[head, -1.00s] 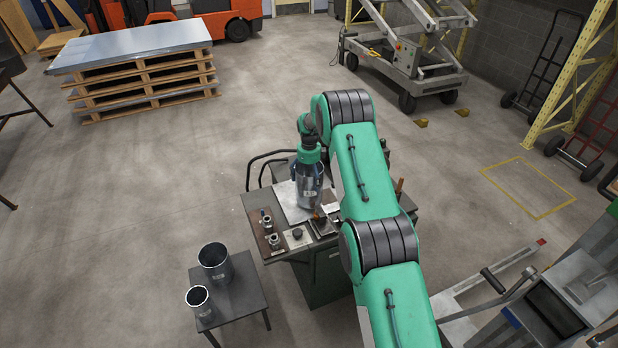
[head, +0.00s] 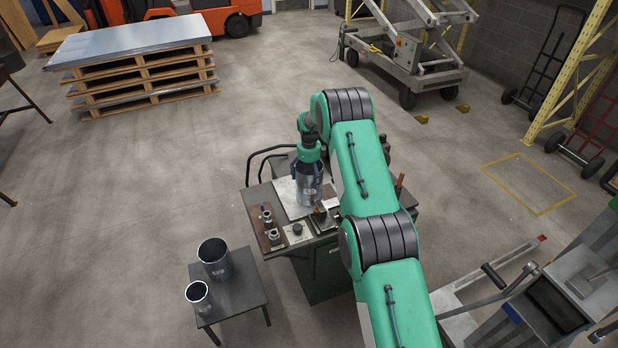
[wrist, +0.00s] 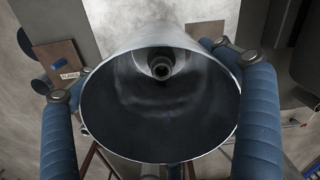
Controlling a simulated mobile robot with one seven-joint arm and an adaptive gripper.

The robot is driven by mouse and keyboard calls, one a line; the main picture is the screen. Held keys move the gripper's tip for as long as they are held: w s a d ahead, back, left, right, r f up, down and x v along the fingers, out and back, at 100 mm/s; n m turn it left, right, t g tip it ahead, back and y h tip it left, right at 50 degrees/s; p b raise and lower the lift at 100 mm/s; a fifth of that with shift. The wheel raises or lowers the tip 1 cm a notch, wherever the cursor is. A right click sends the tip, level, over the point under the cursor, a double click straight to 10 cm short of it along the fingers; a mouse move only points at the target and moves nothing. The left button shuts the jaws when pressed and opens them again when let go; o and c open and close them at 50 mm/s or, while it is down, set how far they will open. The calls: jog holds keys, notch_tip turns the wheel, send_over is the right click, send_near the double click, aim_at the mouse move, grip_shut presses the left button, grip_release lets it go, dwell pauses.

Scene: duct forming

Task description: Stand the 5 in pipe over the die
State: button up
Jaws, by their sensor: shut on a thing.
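My gripper (head: 310,166) is shut on a shiny grey metal pipe (head: 310,188), which I take as the 5 in pipe; its label is too small to read. The pipe hangs roughly upright over the workbench. In the wrist view the blue padded fingers lie on both sides of the pipe's open rim (wrist: 160,160). Down inside the bore a small round part with a dark centre (wrist: 160,68) shows, perhaps the die; I cannot tell for sure. Whether the pipe's lower end touches anything is not clear.
The workbench (head: 258,208) bears a pale sheet (head: 287,194) and several small round fittings (head: 274,236). A low side table (head: 240,295) at the front left holds a wider pipe (head: 214,262) and a smaller pipe (head: 199,297). A sheet-topped pallet stack (head: 140,78) stands far off.

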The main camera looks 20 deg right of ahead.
jog(key=shift+f+b, duration=0.25)
jog(key=shift+b, duration=0.05)
jog(key=o, duration=1.6)
jog(key=shift+f, duration=0.1)
notch_tip(320, 180, up, 12)
jog(key=shift+r, duration=0.1)
dwell(0.4)
